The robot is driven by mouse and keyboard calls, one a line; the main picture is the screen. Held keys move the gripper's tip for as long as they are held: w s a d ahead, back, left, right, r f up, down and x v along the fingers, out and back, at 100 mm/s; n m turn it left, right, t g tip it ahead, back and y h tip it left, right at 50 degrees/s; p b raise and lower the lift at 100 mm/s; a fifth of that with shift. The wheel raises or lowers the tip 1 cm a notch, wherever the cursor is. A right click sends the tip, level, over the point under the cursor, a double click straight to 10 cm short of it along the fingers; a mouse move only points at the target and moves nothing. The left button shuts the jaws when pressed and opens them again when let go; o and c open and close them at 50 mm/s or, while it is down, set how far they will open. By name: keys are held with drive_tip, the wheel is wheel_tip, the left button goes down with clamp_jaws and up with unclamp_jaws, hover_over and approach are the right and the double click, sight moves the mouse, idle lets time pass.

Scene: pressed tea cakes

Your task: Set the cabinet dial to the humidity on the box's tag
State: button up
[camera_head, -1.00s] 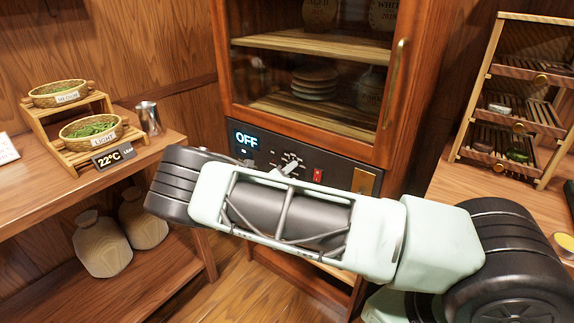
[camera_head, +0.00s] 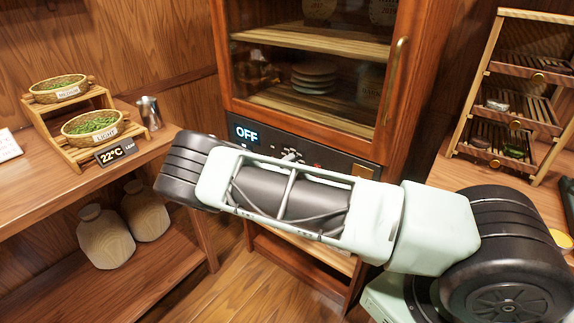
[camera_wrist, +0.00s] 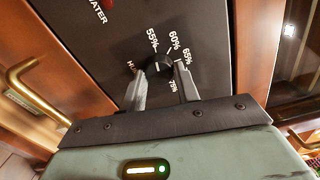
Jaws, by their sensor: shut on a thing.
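The cabinet (camera_head: 225,75) stands in the middle of the head view, with a dark control panel (camera_head: 345,163) below its glass door. Its display (camera_head: 246,134) reads OFF. The black dial (camera_wrist: 154,70) shows in the wrist view, ringed by white marks including 55%, 60% and 65%. My gripper (camera_wrist: 162,78) has its fingers on both sides of the dial and is shut on it. The dial's exact setting is hard to tell. In the head view my forearm hides the gripper and much of the panel. I see no box tag with a humidity.
A wooden stand with green tea baskets (camera_head: 92,124) and a 22°C sign (camera_head: 116,152) is on the left shelf beside a metal cup (camera_head: 150,112). A slatted rack (camera_head: 505,95) stands at right. Part of a red control (camera_wrist: 106,4) shows above the dial.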

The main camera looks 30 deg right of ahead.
drive_tip(key=shift+f, duration=0.1)
drive_tip(key=o, duration=1)
drive_tip(key=shift+c, duration=0.2)
drive_tip(key=b+v, duration=0.2)
drive_tip(key=v, duration=1.5)
drive_tip(key=shift+a, duration=0.25)
